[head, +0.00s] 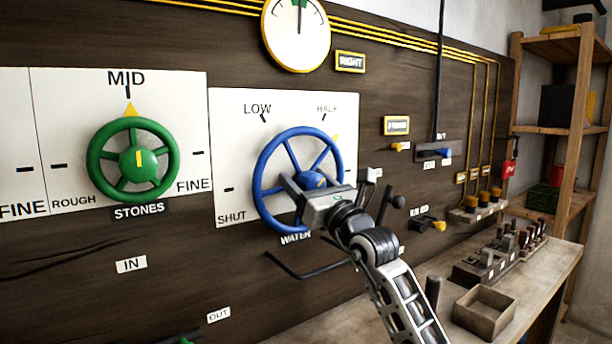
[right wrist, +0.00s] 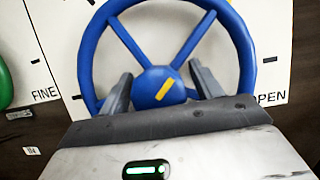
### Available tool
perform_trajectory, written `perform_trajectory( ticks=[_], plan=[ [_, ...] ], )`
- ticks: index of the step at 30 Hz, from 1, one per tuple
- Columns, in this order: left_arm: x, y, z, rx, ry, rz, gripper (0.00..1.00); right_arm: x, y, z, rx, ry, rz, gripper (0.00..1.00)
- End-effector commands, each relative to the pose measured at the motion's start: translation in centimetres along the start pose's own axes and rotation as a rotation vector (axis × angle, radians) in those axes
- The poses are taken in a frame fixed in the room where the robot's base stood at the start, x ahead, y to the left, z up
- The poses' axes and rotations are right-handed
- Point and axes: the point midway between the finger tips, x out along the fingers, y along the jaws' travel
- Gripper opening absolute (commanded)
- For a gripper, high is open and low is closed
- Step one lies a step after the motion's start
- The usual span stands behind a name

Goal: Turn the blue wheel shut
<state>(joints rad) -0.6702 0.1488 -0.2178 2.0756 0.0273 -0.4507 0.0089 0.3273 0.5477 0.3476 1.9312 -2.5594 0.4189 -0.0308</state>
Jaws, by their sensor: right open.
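The blue wheel (head: 268,157) is mounted on a white dial plate (head: 232,120) above a WATER label. The plate reads SHUT, LOW and HALF; OPEN shows at right in the right wrist view. A yellow triangle (head: 336,138) shows by the rim's upper right, past HALF. The wheel (right wrist: 91,58) has a yellow bar on its hub, slanting up to the right. My right gripper (head: 316,184) is open in front of the wheel, its fingers on either side of the hub in the right wrist view (right wrist: 162,86). I cannot tell whether they touch it. My left gripper is not in view.
A green STONES wheel (head: 103,137) is at left, its yellow triangle at MID. A round gauge (head: 296,45) hangs above. A dark bent bar (head: 300,274) juts out below the blue wheel. A bench with a wooden tray (head: 483,312) and switch blocks stands at right, before shelves.

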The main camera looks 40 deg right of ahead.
Motion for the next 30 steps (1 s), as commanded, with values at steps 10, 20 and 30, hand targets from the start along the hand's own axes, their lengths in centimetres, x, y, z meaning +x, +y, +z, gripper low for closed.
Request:
perform_trajectory(
  ticks=[10, 20, 30],
  plan=[
    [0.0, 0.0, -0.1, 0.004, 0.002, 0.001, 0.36, 0.3, 0.0, 0.0, -0.001, 0.000, -0.001, 0.59],
    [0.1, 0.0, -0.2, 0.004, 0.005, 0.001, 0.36, 0.2, 0.0, -0.1, -0.005, 0.000, 0.001, 0.20],
    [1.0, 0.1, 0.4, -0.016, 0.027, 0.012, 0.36, 0.1, 0.0, -0.3, -0.116, -0.002, 0.047, 0.20]
  ],
)
